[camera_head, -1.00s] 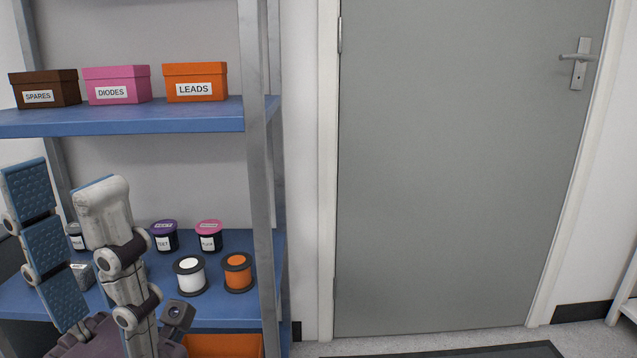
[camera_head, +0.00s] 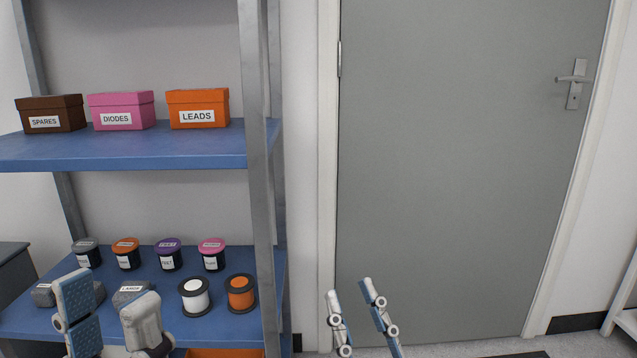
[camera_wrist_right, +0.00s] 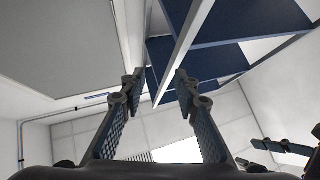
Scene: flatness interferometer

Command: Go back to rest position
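My left gripper (camera_head: 108,308) is at the lower left of the head view, in front of the lower shelf. Its two fingers stand apart with nothing seen between them. My right gripper (camera_head: 354,292) is at the bottom middle of the head view, in front of the door. Its fingers point up, a gap shows between them, and they hold nothing. In the right wrist view its two fingertips (camera_wrist_right: 157,84) are apart and empty. Another gripper's fingers (camera_wrist_right: 285,147) show at that view's right edge.
A metal rack with blue shelves (camera_head: 130,150) stands at left. It holds brown, pink and orange (camera_head: 198,108) boxes above, and several lidded jars and spools, one white (camera_head: 195,297), below. A closed grey door (camera_head: 450,170) fills the middle. A white stand (camera_head: 625,300) is at right.

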